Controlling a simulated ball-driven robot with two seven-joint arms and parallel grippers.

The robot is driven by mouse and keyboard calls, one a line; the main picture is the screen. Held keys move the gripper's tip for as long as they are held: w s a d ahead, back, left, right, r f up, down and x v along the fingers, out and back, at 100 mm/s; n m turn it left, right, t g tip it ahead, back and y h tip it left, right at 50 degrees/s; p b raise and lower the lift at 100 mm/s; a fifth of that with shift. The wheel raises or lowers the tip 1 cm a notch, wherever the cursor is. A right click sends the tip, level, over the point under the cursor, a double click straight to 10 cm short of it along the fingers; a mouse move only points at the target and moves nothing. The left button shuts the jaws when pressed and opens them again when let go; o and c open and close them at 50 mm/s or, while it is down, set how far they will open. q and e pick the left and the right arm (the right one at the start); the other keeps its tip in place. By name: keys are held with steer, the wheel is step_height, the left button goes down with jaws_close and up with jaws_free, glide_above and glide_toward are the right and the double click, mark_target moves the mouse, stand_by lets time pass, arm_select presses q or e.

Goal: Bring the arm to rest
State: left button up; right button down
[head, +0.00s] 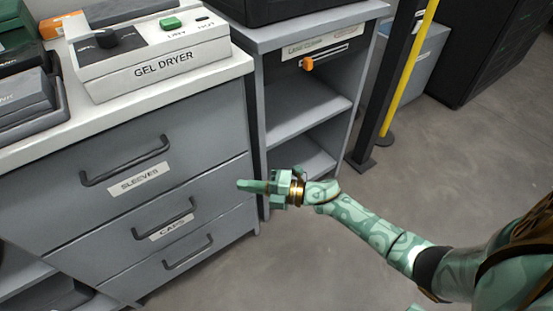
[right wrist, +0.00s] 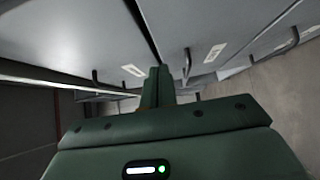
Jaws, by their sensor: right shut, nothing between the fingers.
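My right arm (head: 375,232) comes in from the lower right of the head view and reaches left. My right gripper (head: 240,185) is shut and empty, in front of the grey drawer cabinet (head: 215,112), near the right end of its drawers. In the right wrist view the closed fingers (right wrist: 158,86) stand together in the middle, with drawer fronts beyond them. I cannot tell from these views how large the gap to the drawers is. My left gripper is not in view.
The drawers labelled SLEEVES (head: 133,184) and CAPS (head: 171,229) are shut, with bar handles. A gel dryer (head: 150,60) stands on the counter. Bare floor (head: 450,150) lies at right.

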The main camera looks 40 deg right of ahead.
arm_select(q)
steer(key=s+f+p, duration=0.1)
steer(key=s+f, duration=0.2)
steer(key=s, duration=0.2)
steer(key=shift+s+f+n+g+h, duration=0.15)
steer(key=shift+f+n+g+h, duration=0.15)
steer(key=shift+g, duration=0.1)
arm_select(e)
steer(key=v, duration=0.6)
steer(key=shift+s+d+r, duration=0.2)
steer(key=shift+s, duration=0.2)
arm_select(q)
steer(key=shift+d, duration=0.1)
